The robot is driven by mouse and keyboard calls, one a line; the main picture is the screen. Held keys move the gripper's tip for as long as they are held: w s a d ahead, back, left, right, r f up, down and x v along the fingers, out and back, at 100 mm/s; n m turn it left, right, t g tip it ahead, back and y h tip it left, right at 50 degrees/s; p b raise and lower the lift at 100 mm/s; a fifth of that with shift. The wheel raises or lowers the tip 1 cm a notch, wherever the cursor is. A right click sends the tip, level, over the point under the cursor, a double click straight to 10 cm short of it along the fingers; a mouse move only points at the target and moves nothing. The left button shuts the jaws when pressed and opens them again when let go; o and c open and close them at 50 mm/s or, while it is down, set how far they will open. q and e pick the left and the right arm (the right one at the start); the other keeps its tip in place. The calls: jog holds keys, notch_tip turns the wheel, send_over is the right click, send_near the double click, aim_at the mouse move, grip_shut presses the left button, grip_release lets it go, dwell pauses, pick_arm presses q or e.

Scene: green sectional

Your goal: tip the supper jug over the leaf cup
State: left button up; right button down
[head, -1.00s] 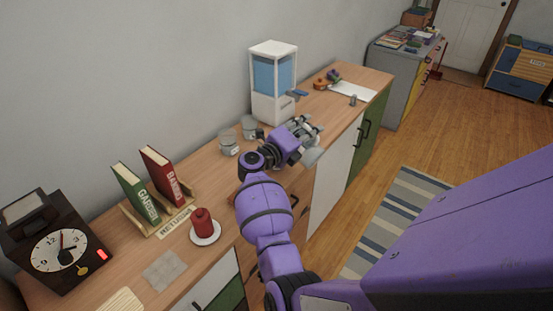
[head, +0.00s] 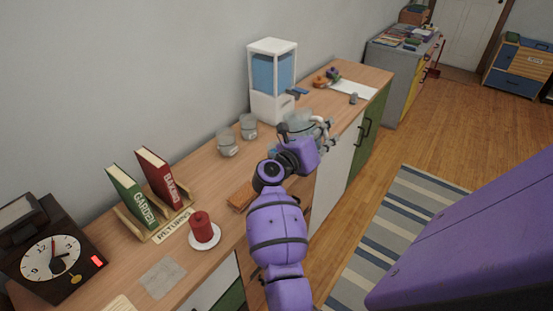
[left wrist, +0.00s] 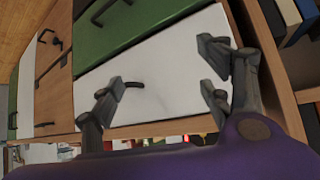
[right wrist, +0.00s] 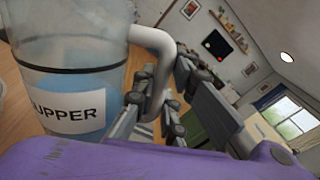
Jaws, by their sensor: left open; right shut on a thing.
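The supper jug (right wrist: 75,95), clear with a white SUPPER label, fills the left of the right wrist view. Blue shows through its lower part. My right gripper (right wrist: 165,100) is shut on its pale handle. In the head view the jug (head: 299,122) is near the counter's front edge, partly behind my right gripper (head: 322,136). Its exact tilt is unclear. Two clear cups stand left of it, a nearer cup (head: 228,144) and a farther cup (head: 248,126). Their markings are too small to tell which is the leaf cup. My left gripper (left wrist: 165,90) is open and empty, before the cabinet fronts.
A white dispenser with a blue tank (head: 272,80) stands behind the cups. A red candle on a white saucer (head: 205,242), an orange-brown block (head: 241,195), books (head: 160,178) and a clock (head: 50,255) occupy the nearer counter. Paper (head: 352,90) lies at the far end.

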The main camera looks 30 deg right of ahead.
jog(key=shift+s+r+m, duration=0.2)
jog(key=shift+s+m, duration=0.05)
jog(key=shift+m, duration=0.15)
pick_arm(q)
jog(key=shift+s+f, duration=0.15)
jog(key=shift+f, duration=0.1)
pick_arm(e)
jog(key=shift+d+r, duration=0.1)
pick_arm(q)
jog(key=shift+s+f, duration=0.15)
pick_arm(e)
jog(key=s+r+m, duration=0.1)
jog(key=m, duration=0.1)
jog(key=s+r+m, duration=0.1)
jog(key=r+m, duration=0.1)
jog(key=shift+s+d+m, duration=0.3)
jog(key=shift+s+d, duration=0.05)
jog(key=shift+d, duration=0.05)
pick_arm(q)
jog(key=shift+t, duration=0.4)
jog(key=w+r+p, duration=0.1)
jog(key=r, duration=0.1)
jog(key=w+r+p, duration=0.1)
jog(key=w+r, duration=0.1)
jog(key=shift+w+r, duration=0.25)
jog(key=shift+r, duration=0.05)
pick_arm(e)
notch_tip(320, 180, up, 4)
jog(key=shift+f, duration=0.1)
